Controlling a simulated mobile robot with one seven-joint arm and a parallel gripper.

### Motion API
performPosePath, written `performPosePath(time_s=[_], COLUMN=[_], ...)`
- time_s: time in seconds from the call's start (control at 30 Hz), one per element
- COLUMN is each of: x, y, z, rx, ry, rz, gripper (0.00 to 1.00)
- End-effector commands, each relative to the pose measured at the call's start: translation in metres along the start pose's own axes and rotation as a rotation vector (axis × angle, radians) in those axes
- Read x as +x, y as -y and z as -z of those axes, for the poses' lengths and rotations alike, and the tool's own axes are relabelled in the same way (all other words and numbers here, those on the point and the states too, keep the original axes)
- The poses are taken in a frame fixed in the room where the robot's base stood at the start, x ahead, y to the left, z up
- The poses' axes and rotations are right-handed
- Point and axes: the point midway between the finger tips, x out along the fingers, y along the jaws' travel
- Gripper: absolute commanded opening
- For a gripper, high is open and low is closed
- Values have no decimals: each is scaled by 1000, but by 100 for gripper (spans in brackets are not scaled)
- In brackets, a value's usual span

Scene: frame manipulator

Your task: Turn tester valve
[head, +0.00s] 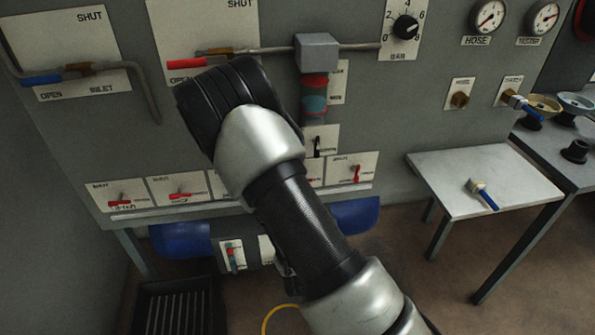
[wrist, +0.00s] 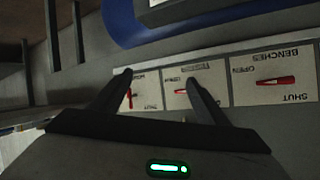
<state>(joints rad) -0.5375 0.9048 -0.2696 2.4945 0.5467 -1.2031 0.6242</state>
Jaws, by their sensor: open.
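In the wrist view, seen upside down, my gripper (wrist: 158,78) is open, its two dark fingers spread in front of a row of white valve plates. A middle plate with a red handle (wrist: 181,92) lies between and behind the fingers; its label is partly covered and unreadable, so I cannot tell whether it is the tester valve. A red handle standing across its plate (wrist: 131,98) is beside the left finger. A plate reading BENCHES (wrist: 291,83) is at right, its red handle lengthwise. Nothing is visibly held. In the head view my arm hides the gripper and part of this row.
In the head view, a TESTER gauge (head: 543,18) is at upper right, with a blue-handled valve (head: 525,106) below it. A black crate (head: 180,300) stands at lower left.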

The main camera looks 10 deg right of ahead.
Motion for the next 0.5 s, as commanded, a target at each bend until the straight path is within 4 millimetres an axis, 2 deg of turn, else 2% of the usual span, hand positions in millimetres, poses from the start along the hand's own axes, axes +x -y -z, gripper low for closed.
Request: performPosePath(time_s=[0.03, 0.17, 0.4, 0.5], x=[-4, -18, -54, -62], y=[-10, -19, -13, -10], z=[-4, -2, -4, -6], rx=[-50, -156, -319, -347], ry=[-51, -201, -356, -378], rz=[16, 113, 329, 379], gripper=[69, 69, 69, 69])
